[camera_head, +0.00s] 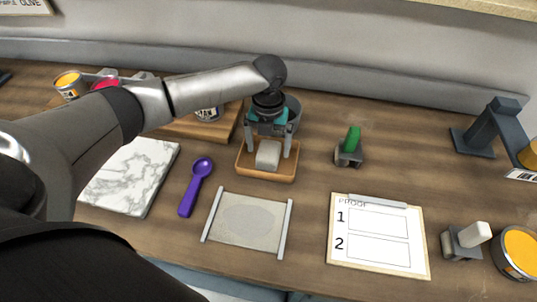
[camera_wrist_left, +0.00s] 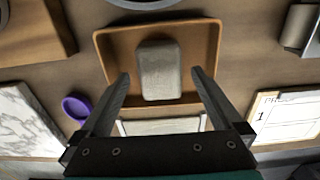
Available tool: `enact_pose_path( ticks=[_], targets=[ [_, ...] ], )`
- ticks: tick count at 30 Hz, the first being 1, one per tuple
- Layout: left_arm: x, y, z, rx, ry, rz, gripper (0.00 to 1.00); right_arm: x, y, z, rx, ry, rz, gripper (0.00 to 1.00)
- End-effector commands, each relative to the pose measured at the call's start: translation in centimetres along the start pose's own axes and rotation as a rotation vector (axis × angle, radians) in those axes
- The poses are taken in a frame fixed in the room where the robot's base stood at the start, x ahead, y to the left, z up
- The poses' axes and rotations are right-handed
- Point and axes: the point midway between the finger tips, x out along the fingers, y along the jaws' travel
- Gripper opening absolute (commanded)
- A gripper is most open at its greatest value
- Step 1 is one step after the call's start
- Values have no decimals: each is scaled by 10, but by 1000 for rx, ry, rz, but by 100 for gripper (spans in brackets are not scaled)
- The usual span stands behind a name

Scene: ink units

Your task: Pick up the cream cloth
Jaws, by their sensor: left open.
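The cream cloth (camera_head: 267,155) is a small folded, pale block. It lies in a shallow orange-brown tray (camera_head: 254,172) near the middle of the table. In the left wrist view the cloth (camera_wrist_left: 160,70) sits inside the tray (camera_wrist_left: 207,35), towards its middle. My left gripper (camera_head: 269,156) points down over the tray, its fingers apart on either side of the cloth. In the left wrist view my left gripper (camera_wrist_left: 160,80) is open, with gaps between both fingers and the cloth. My right gripper is not in view.
A purple scoop (camera_head: 196,186), a marble slab (camera_head: 133,176) and a grey mat with side bars (camera_head: 222,232) lie left and in front. A proof board (camera_head: 377,261) and a green-topped tool (camera_head: 350,147) are right. Paint tins (camera_head: 517,254) stand far right.

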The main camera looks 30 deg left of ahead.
Motion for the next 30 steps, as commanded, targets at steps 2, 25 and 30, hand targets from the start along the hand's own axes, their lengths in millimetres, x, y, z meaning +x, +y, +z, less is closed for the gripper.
enact_pose_path(
  ticks=[2, 25, 30],
  targets=[
    [12, 0, 0, -1, 1, 0, 100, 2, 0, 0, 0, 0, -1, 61],
    [22, 0, 0, 0, -1, 0, 54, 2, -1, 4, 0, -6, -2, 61],
    [22, 0, 0, 0, -1, 0, 35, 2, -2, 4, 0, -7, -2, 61]
  ],
)
